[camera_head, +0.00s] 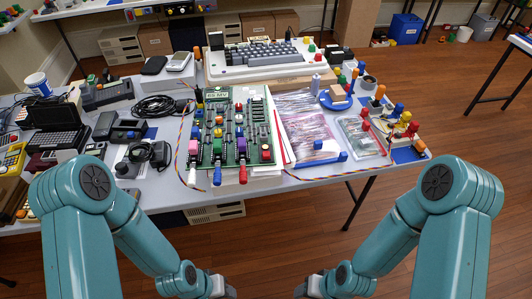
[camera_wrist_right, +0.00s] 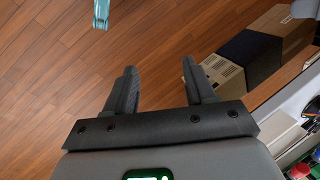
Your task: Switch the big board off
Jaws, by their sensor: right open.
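The big board (camera_head: 236,125) is a large green circuit board lying on a white block near the table's front edge.
A keyboard unit (camera_head: 265,58) stands behind the board. Bagged parts (camera_head: 310,122) and coloured knobs lie to its right, handheld devices and a black cable (camera_head: 158,106) to its left. A red-yellow wire (camera_head: 345,175) hangs along the table's front edge. Boxes stand under the table.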

